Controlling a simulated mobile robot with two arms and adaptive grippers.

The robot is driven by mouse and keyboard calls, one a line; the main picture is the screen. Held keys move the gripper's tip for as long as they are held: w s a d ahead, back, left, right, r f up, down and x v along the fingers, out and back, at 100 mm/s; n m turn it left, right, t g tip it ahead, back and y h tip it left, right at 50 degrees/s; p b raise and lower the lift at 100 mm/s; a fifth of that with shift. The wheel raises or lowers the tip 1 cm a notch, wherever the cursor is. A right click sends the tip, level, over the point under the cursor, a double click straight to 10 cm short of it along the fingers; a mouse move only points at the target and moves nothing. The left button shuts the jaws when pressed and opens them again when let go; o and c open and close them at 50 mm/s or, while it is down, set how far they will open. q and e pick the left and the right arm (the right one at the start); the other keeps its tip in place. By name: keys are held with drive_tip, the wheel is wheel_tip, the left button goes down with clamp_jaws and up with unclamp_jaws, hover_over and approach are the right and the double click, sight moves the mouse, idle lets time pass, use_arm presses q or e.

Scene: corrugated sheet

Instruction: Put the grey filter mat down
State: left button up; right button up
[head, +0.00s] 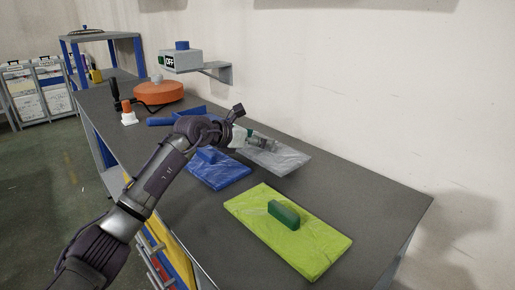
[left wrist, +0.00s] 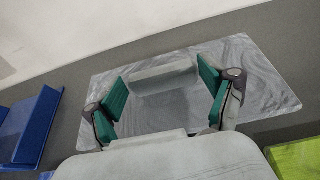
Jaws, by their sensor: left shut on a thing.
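The grey filter mat (head: 290,162) is a flat grey, streaked slab with a raised light-grey handle. In the head view it is at the wall side of the dark bench, partly hidden by my left gripper (head: 257,142). In the left wrist view, the two green finger pads of the left gripper (left wrist: 164,90) are at the two ends of the mat's handle (left wrist: 163,75), shut on it. The mat (left wrist: 260,75) looks level, with a dark shadow along one edge. I cannot tell whether it touches the bench. My right gripper is not in view.
A blue mat (head: 222,174) lies beside the grey one, and a lime-green mat (head: 310,245) with a green handle lies nearer. Bare bench (head: 360,190) lies right of the grey mat.

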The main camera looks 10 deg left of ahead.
sight(258, 150)
use_arm(q)
drive_tip(key=shift+f, duration=1.45)
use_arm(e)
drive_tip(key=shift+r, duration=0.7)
use_arm(q)
drive_tip(key=o, duration=1)
drive_tip(key=shift+f, duration=0.15)
drive_tip(key=shift+o, duration=0.2)
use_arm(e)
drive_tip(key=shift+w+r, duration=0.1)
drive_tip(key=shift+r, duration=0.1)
use_arm(q)
drive_tip(key=shift+r, duration=0.25)
drive_tip(key=v, duration=1)
drive_tip(key=shift+s+a, duration=0.15)
drive_tip(key=shift+s, duration=0.1)
drive_tip(key=shift+s+a+r, duration=0.3)
drive_tip(key=shift+s, duration=0.25)
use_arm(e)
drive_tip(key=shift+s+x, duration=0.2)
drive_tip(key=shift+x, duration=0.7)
